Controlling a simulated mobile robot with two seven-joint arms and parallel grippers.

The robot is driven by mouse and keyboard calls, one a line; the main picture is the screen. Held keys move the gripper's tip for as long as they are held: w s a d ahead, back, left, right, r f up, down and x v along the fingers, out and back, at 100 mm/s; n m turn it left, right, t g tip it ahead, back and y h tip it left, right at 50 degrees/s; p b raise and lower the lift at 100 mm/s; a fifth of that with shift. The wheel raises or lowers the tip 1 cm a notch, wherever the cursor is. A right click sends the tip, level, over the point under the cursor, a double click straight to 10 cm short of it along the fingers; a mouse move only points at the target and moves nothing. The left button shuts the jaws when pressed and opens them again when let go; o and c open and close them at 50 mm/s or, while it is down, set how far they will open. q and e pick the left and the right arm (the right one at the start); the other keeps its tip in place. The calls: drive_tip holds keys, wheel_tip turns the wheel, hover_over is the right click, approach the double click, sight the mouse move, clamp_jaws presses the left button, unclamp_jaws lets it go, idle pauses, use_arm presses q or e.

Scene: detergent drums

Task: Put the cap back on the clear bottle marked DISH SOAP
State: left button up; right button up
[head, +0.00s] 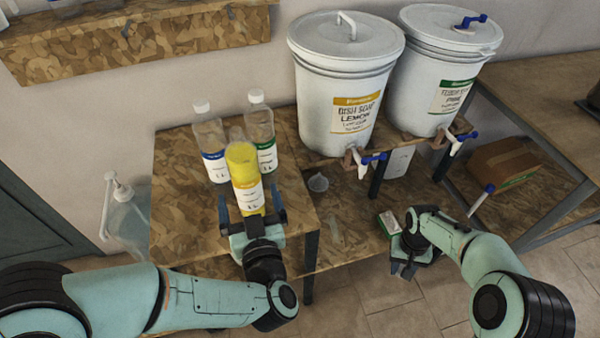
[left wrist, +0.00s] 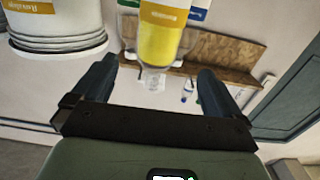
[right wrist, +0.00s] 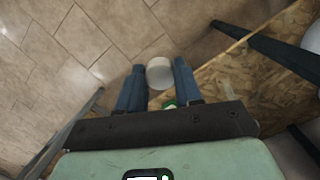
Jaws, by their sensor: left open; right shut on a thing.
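A clear bottle (head: 243,170) full of yellow liquid, with an orange-and-white label too small to read, stands upright at the table's front; no white cap shows on its top. My left gripper (head: 250,207) is open, with its fingers either side of the bottle's lower part. In the left wrist view the bottle (left wrist: 163,38) shows between and beyond the fingertips. My right gripper (head: 405,268) is low at the right, in front of the lower shelf. In the right wrist view it is shut on a white round cap (right wrist: 160,74); the head view hides this cap.
Two white-capped bottles, blue-labelled (head: 211,148) and green-labelled (head: 262,135), stand close behind. A lemon dish soap drum (head: 340,85) and a second drum (head: 445,70) with blue-handled taps stand right.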

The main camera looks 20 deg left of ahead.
sight(242, 171)
use_arm(q)
drive_tip(key=shift+s+r, duration=0.25)
use_arm(e)
drive_tip(key=shift+d, duration=0.1)
drive_tip(key=shift+r, duration=0.2)
use_arm(q)
drive_tip(key=p+x, duration=0.2)
drive_tip(key=p, duration=0.1)
drive_tip(key=shift+w+a+r, duration=0.2)
drive_tip(key=shift+w+r, duration=0.05)
drive_tip(key=shift+w, duration=0.1)
use_arm(e)
drive_tip(key=r, duration=0.3)
drive_tip(key=shift+w+r, duration=0.35)
drive_tip(key=shift+w, duration=0.05)
use_arm(q)
drive_tip(key=x, duration=0.3)
drive_tip(key=shift+w+f, duration=0.1)
drive_tip(key=shift+f, duration=0.15)
use_arm(e)
drive_tip(key=shift+w+f, duration=0.1)
drive_tip(key=shift+f, duration=0.1)
use_arm(q)
drive_tip(key=shift+w+a, duration=0.25)
drive_tip(key=shift+w, duration=0.1)
use_arm(e)
drive_tip(key=shift+r, duration=0.1)
use_arm(q)
drive_tip(key=shift+w, duration=0.15)
